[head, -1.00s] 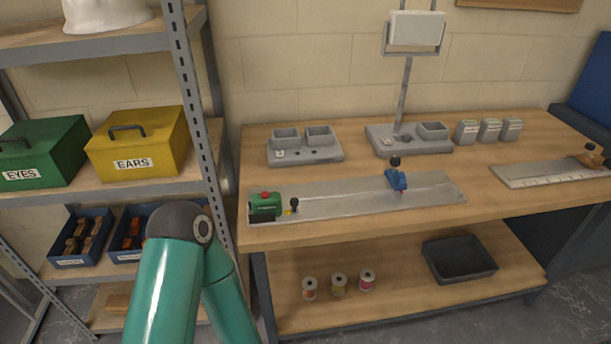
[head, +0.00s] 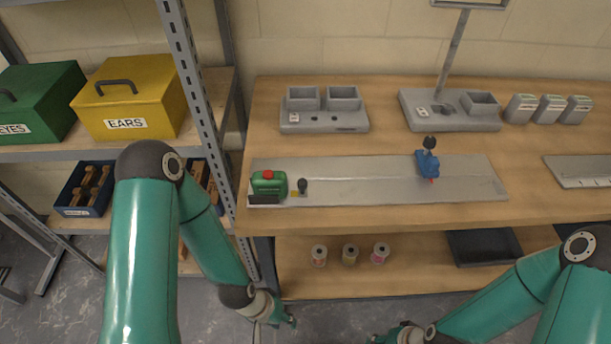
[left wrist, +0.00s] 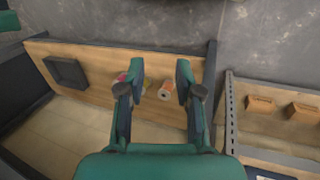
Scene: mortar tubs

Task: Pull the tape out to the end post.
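A green tape case (head: 268,184) with a red button sits at the left end of a long grey plate (head: 360,187) on the bench. A small yellow tab (head: 295,194) and a dark knob (head: 303,186) are just right of it. A blue post (head: 428,164) with a black knob stands near the plate's right end. My left gripper (head: 285,318) is low, in front of the bench and away from the tape. In the left wrist view its fingers (left wrist: 160,78) are apart with nothing held. My right gripper (head: 380,338) is at the bottom edge, mostly cut off.
Grey trays (head: 324,121) and a stand (head: 452,123) are behind the plate. Small grey boxes (head: 550,110) stand to the right. Several spools (head: 350,254) and a dark bin (head: 484,246) are on the lower shelf. A metal rack upright (head: 190,85) is close on the left.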

